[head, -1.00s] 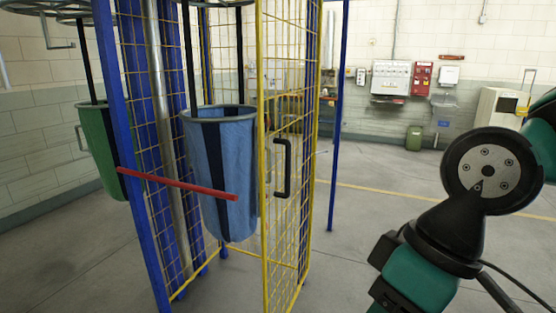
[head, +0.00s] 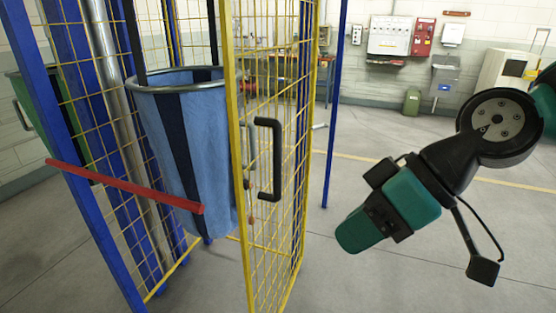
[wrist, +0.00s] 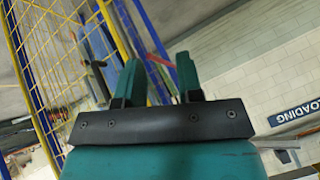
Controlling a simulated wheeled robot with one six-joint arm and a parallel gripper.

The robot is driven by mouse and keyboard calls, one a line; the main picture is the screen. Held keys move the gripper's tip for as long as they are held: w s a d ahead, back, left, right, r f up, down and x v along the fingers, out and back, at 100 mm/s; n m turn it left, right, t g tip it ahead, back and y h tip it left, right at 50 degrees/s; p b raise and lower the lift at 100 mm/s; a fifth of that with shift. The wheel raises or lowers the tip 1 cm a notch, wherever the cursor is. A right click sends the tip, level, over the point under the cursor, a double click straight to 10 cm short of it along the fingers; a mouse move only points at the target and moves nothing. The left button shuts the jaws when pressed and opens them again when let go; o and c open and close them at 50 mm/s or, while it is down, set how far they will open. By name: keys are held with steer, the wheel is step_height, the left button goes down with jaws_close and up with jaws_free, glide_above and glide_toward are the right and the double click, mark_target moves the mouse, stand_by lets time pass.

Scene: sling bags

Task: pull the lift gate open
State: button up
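The lift gate (head: 275,150) is a yellow-framed wire mesh panel in the middle of the head view. It stands at an angle to the blue-posted cage. A black D-shaped handle (head: 277,160) is fixed upright on it. My gripper (wrist: 159,68) shows in the wrist view with two teal fingers apart and nothing between them. In the head view my arm is to the right of the gate, clear of the handle.
A red bar (head: 125,187) sticks out across the cage front, left of the gate. A blue sling bag (head: 185,140) hangs behind it, and a green bag (head: 45,115) farther left. A blue post (head: 334,110) stands right of the gate. The floor at right is open.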

steer(key=w+a+f+n+t+y+b, duration=0.2)
steer(key=w+f+t+y+b, duration=0.15)
steer(key=w, duration=0.65)
steer(key=t+y+b, duration=0.3)
steer(key=t+y, duration=0.1)
steer(key=t, duration=0.1)
glide_toward(274, 155)
steer(key=shift+m, duration=0.3)
steer(key=p+x, duration=0.2)
steer(key=x, duration=0.1)
steer(key=p+x, duration=0.2)
steer(key=x, duration=0.2)
steer(key=w+p+x, duration=0.1)
steer(key=p+x, duration=0.2)
steer(key=shift+w+f, duration=0.15)
steer(key=shift+f, duration=0.15)
steer(key=shift+w+a+f, duration=0.1)
steer(key=shift+w+a, duration=0.2)
steer(key=shift+a, duration=0.2)
jaws_close()
